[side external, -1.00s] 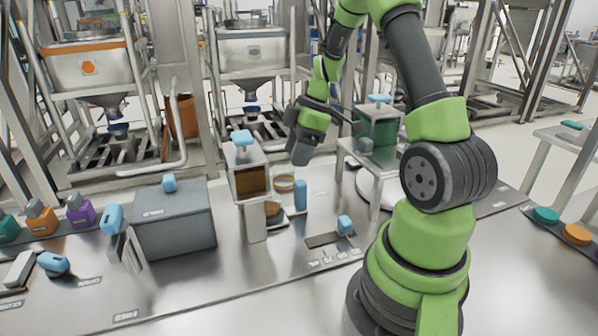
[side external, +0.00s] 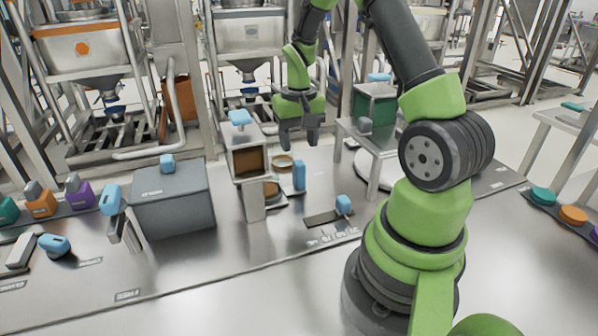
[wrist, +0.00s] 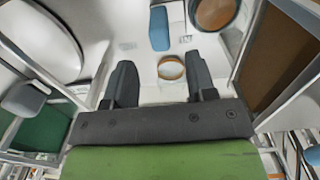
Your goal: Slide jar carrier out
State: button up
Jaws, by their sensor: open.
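The jar carrier appears to be the low piece with an upright blue handle (side external: 299,175) beside the hopper stand; the handle also shows in the wrist view (wrist: 159,28). A round brown-filled jar (side external: 271,188) sits low under the hopper, partly hidden by the stand, and shows at the top of the wrist view (wrist: 213,12). My gripper (side external: 300,138) is open and empty, pointing down above and behind the handle. In the wrist view its fingers (wrist: 160,78) are apart, with the handle beyond them, not between them.
The brown-filled hopper (side external: 250,160) with a blue knob stands left of the handle. A tan ring (side external: 282,161) lies behind it. A green bin (side external: 375,107) on a raised stand is to the right. A grey box (side external: 172,200) stands left; a slotted plate (side external: 331,217) lies in front.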

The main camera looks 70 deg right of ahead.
aim_at(299, 162)
notch_tip(299, 162, down, 8)
jog(key=shift+f, duration=0.25)
grip_shut()
jog(key=shift+s+d, duration=2.75)
